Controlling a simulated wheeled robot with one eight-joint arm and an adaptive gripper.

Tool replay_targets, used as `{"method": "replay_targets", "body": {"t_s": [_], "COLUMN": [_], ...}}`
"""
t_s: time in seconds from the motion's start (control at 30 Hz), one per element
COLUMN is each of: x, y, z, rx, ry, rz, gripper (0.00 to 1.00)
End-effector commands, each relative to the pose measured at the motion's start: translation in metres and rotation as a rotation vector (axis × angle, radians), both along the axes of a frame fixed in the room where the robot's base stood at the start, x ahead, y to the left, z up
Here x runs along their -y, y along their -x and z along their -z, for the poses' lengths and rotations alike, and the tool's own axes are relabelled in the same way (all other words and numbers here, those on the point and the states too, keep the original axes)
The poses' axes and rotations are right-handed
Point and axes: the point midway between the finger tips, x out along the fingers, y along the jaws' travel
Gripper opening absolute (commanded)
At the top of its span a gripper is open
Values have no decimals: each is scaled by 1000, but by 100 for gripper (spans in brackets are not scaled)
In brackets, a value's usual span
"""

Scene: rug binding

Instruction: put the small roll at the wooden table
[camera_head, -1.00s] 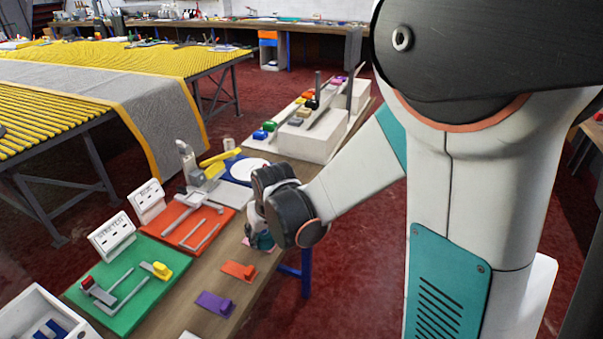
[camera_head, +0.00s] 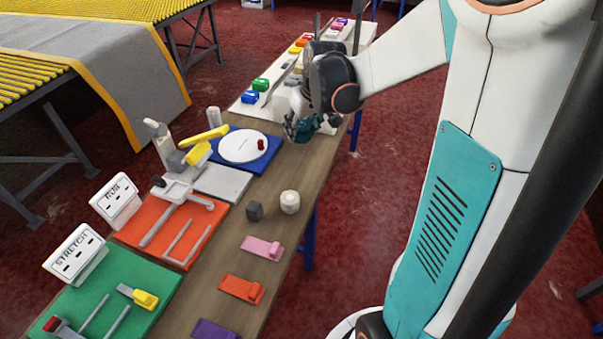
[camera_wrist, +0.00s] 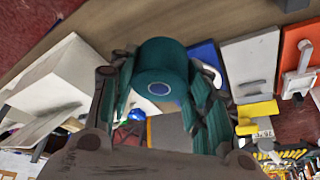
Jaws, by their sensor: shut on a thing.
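The teal roll (camera_wrist: 160,68), with a blue ring in its end, sits between the fingers of my gripper (camera_wrist: 160,100) in the wrist view. My gripper is shut on it. In the head view my gripper (camera_head: 303,128) hangs near the far right edge of the wooden table (camera_head: 268,235), close to the pale blocks; the roll is mostly covered there by the teal fingers. I cannot tell whether the roll touches the surface below.
A blue mat with a white disc (camera_head: 243,148) lies left of my gripper. Bare wood shows between.

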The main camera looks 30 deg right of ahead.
Motion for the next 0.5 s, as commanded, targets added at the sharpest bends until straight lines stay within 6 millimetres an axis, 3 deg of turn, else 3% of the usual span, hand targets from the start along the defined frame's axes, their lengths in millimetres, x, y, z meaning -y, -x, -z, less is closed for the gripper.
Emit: {"method": "replay_targets", "body": {"t_s": [0.03,0.3,0.5], "x": [0,0,0], "y": [0,0,0], "z": [18,83,112], "rx": [0,0,0], "ry": [0,0,0], "rz": [0,0,0], "gripper": [20,20,20]}}
